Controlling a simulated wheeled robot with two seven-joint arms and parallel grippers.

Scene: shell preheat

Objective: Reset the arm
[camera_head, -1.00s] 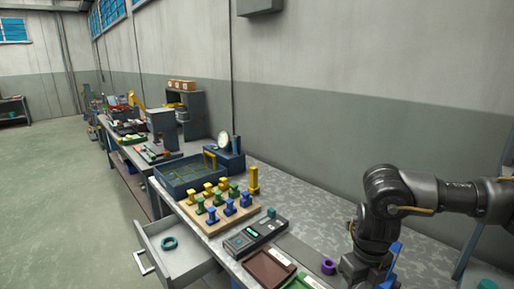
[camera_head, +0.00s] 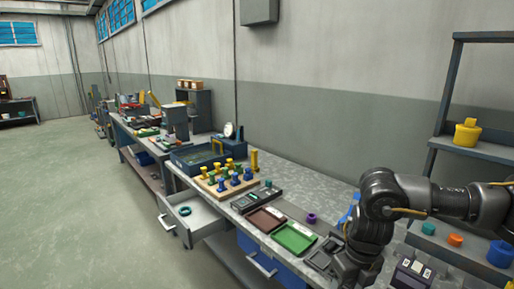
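My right arm comes in from the right, bends at a dark elbow, and reaches down over the near right end of the bench. Its gripper (camera_head: 346,274) is at the bottom edge of the view, and its fingertips cannot be made out. I cannot tell whether it is open or shut, and no held thing shows. My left arm and gripper are out of view.
The bench holds a wooden block (camera_head: 226,185) with several coloured pegs, a dark device (camera_head: 256,199), a brown tray (camera_head: 266,219), a green tray (camera_head: 294,238) and a purple ring (camera_head: 311,218). An open drawer (camera_head: 200,219) juts out with a teal ring. A shelf rack (camera_head: 480,149) stands right.

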